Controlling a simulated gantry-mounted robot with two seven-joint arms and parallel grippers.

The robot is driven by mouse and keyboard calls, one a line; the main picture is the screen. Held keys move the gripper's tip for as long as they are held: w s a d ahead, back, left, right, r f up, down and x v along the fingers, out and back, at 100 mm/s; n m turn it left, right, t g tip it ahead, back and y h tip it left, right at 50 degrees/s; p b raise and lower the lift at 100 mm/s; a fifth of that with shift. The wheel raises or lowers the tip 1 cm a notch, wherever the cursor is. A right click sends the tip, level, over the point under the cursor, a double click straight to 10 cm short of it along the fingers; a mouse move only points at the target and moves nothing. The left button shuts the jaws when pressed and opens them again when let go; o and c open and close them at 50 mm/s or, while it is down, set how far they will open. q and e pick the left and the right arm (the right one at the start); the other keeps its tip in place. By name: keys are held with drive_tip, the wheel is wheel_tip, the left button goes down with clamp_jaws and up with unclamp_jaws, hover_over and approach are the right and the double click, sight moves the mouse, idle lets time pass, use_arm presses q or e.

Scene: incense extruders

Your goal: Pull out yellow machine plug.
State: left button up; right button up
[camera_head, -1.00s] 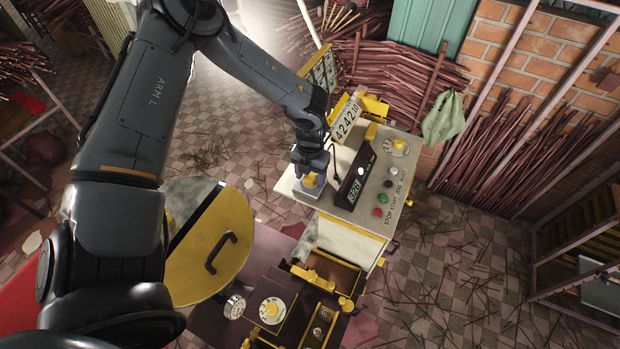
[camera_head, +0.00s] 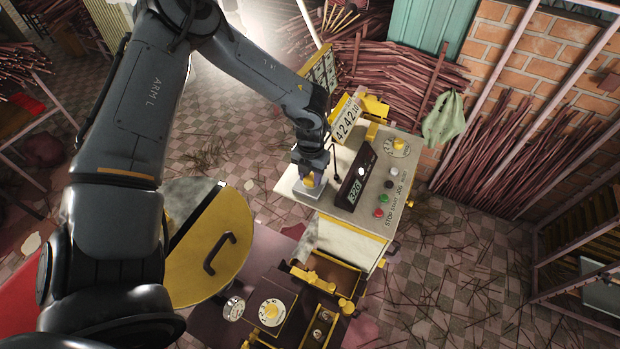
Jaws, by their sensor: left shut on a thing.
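My left gripper (camera_head: 310,180) points down at the left end of the machine's top panel. It is shut on the yellow plug (camera_head: 310,181), which shows as a small yellow patch between the fingers. A light grey socket plate (camera_head: 310,193) lies under the plug. Whether the plug is still seated in it cannot be told, as the fingers hide the joint. The machine (camera_head: 340,238) has a cream top with a black display (camera_head: 356,188) just right of my gripper. My right gripper is not in view.
Red, green, black and white buttons (camera_head: 380,212) and a yellow knob (camera_head: 399,143) sit on the panel. A number sign (camera_head: 346,120) stands behind my left gripper. A round yellow lid with a handle (camera_head: 220,250) is at lower left. Bundles of sticks (camera_head: 400,80) line the wall.

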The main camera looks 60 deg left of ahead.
sight(311, 176)
use_arm(q)
clamp_jaws()
drive_tip(key=shift+r, duration=0.1)
drive_tip(key=shift+r, duration=0.1)
drive_tip(key=shift+r+p, duration=0.8)
drive_tip(key=shift+r, duration=0.95)
drive_tip(key=shift+r+p, duration=0.4)
drive_tip(key=shift+r, duration=0.55)
